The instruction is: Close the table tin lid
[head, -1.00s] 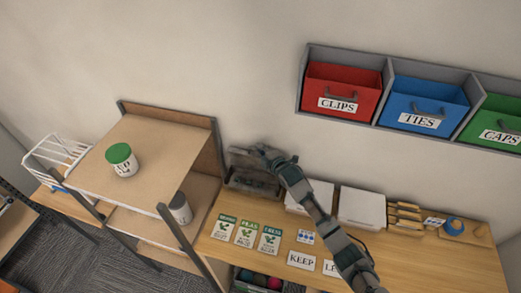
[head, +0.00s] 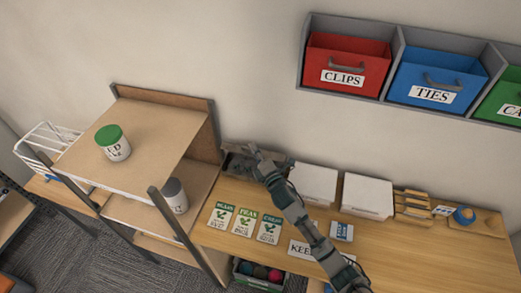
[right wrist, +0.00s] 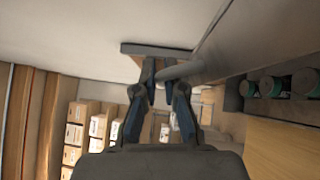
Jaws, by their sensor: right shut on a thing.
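The table tin (head: 238,163) is a grey-brown box at the back left of the table, against the wall. My right gripper (head: 256,153) is at the tin's upper right part and covers some of it. In the right wrist view my right gripper (right wrist: 162,84) is shut on a slim grey piece (right wrist: 182,72), which I take to be part of the tin lid. How far the lid is tilted is hard to tell from the head view. My left gripper does not show.
Two white boxes (head: 314,184) (head: 367,196) stand right of the tin. Seed packets (head: 244,222) and label cards lie in front. A shelf unit (head: 133,140) with a green-lidded jar (head: 113,143) stands left. Red (head: 344,65) and blue bins (head: 436,77) hang above.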

